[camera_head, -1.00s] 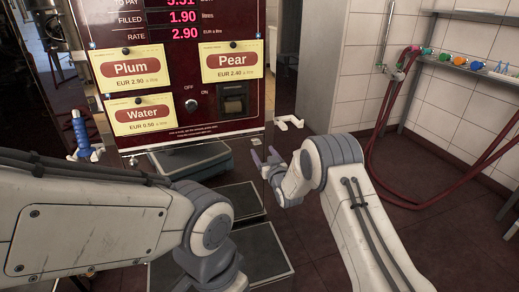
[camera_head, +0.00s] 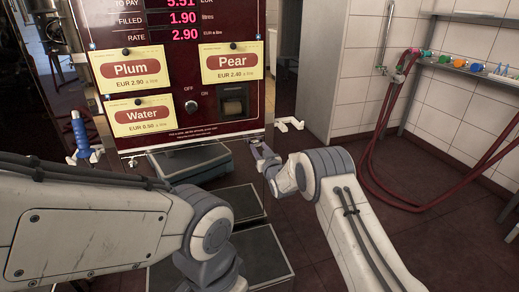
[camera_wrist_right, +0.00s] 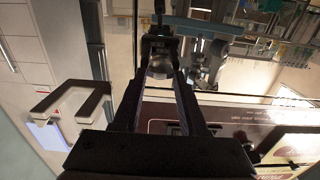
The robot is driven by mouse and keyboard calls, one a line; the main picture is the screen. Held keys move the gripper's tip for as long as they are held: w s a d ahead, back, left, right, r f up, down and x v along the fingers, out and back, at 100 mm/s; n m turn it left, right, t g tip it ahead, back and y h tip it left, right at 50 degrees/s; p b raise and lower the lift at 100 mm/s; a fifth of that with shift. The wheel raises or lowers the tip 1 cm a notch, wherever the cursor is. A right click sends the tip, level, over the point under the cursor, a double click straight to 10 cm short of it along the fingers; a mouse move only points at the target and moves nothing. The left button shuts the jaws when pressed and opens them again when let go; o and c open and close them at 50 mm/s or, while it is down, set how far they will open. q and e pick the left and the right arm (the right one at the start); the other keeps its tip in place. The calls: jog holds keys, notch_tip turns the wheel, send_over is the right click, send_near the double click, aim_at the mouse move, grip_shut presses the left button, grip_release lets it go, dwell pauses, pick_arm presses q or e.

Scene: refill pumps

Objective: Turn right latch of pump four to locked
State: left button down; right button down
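The pump (camera_head: 222,60) is a dark red cabinet with red digits and price cards for Plum, Pear and Water. A white bracket-shaped latch (camera_head: 289,124) sticks out at its lower right edge. A white U-shaped piece, seemingly this latch, shows at the left of the right wrist view (camera_wrist_right: 70,98). My right gripper (camera_head: 260,152) is just below and left of the latch, apart from it. Its two fingers are spread in the wrist view (camera_wrist_right: 162,90), with no held thing clear between them. My left arm comes in from the left; its gripper is out of frame.
A blue-handled piece with a white bracket (camera_head: 82,138) is at the pump's left side. A grey scale-like box (camera_head: 190,160) and dark floor plates (camera_head: 235,203) lie below. Red hoses (camera_head: 385,150) hang on the tiled wall at right.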

jog(key=shift+m, duration=0.3)
jog(key=m+b, duration=0.1)
jog(key=m, duration=0.2)
jog(key=shift+d+f+m, duration=0.1)
jog(key=shift+m, duration=0.2)
jog(key=shift+d+f+m+b, duration=0.1)
jog(key=shift+m+b, duration=0.5)
jog(key=shift+m, duration=2.85)
jog(key=shift+d+m+b, duration=0.1)
jog(key=shift+m+b, duration=0.5)
jog(key=shift+m, duration=2.85)
jog(key=shift+c, duration=2.2)
grip_release()
